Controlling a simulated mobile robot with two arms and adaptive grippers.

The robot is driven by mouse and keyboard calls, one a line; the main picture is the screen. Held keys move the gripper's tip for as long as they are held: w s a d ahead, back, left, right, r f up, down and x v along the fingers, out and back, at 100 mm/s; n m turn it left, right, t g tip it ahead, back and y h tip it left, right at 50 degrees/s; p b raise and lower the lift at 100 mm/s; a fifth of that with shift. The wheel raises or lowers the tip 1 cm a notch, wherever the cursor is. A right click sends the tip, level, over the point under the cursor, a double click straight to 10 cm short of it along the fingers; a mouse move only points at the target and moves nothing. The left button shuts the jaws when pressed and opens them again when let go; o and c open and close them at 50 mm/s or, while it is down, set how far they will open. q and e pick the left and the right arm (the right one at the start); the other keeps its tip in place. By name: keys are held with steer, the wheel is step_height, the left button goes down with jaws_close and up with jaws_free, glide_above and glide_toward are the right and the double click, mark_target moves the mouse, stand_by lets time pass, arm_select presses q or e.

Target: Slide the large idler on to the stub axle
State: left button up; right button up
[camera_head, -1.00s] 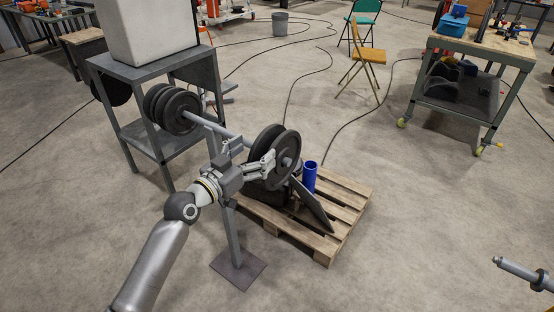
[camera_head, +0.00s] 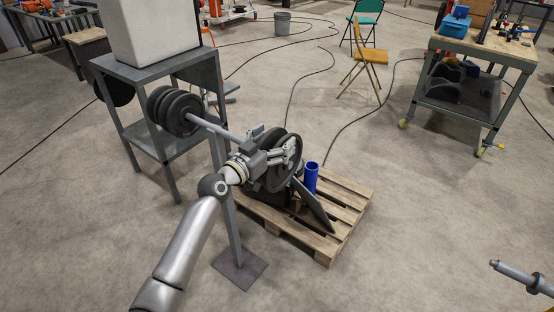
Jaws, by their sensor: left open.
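Two large dark wheels stand upright close together on a dark support on the pallet; the nearer one looks like the large idler (camera_head: 294,169). My left gripper (camera_head: 293,150) is open, its fingers in front of this wheel's face and covering its hub. I cannot tell whether they touch it.
A silver bar (camera_head: 212,126) with several dark discs (camera_head: 176,112) runs from the grey table (camera_head: 150,70) towards the post above a floor plate (camera_head: 240,264). A blue cylinder (camera_head: 311,178) and a leaning dark plate (camera_head: 314,206) are on the pallet (camera_head: 345,205). Floor right of the pallet is clear.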

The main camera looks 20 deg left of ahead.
arm_select(q)
steer(key=shift+c, duration=0.2)
steer(key=c, duration=1.7)
steer(key=shift+r, duration=0.4)
jaws_close()
steer(key=shift+w+a+f, duration=0.1)
